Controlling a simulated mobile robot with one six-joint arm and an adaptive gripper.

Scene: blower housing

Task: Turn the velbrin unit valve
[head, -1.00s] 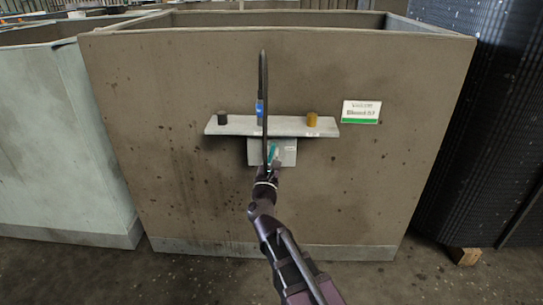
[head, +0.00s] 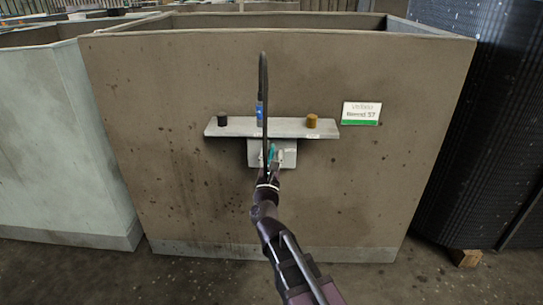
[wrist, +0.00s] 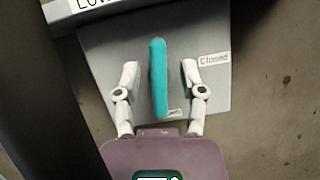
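The valve is a teal lever handle (wrist: 159,78) on a grey plate (wrist: 215,95). In the wrist view the handle stands nearly upright in the picture. A "Closed" label (wrist: 214,60) is on the plate to its right, and a smaller label (wrist: 175,113) is by its lower end. My gripper (wrist: 160,75) is open, with one finger on each side of the handle and a gap on both sides. In the head view my gripper (head: 271,157) is in front of the plate (head: 289,155), and it hides part of the handle.
A grey shelf (head: 285,127) juts out above the plate, carrying a black cap (head: 222,118), a blue item (head: 260,110) and an orange-brown cap (head: 312,121). A sign (head: 361,113), partly legible, is on the brown housing wall (head: 170,150). A dark ribbed unit (head: 490,120) stands at right.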

